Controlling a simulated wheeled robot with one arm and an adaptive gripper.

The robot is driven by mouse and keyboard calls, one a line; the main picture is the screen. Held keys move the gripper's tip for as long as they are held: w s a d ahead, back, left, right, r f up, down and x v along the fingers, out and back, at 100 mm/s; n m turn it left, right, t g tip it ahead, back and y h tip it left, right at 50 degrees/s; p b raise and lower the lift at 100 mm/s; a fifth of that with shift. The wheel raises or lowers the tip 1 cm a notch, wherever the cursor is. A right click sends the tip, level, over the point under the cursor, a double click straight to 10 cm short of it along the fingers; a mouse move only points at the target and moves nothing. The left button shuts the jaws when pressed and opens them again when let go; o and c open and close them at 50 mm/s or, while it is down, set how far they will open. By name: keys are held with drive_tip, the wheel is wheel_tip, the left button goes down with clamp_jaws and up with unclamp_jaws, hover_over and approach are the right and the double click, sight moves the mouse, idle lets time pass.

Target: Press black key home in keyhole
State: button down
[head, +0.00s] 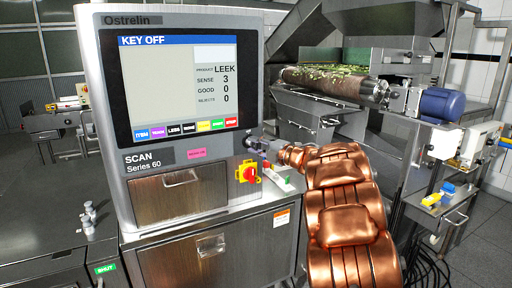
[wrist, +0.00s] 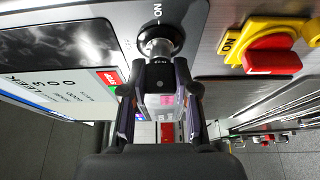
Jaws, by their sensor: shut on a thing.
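The black key (wrist: 158,76) is between the fingertips of my gripper (wrist: 160,92) in the wrist view, its head facing the camera. The round metal keyhole (wrist: 160,40) is right at the key's far end, on the grey panel with ON lettering beside it. The key's tip is hidden, so I cannot tell how deep it sits. In the head view my gripper (head: 262,144) is at the right edge of the scanner cabinet (head: 180,160), and the key and keyhole are too small to make out. The screen (head: 180,85) reads KEY OFF.
A red and yellow rotary switch (head: 248,172) is just below the gripper; it shows at the upper right in the wrist view (wrist: 272,54). A conveyor with a roller (head: 330,82) and a blue motor (head: 440,104) stand behind my arm.

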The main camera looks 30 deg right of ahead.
drive_tip(key=c, duration=0.8)
unclamp_jaws()
drive_tip(key=v, duration=1.2)
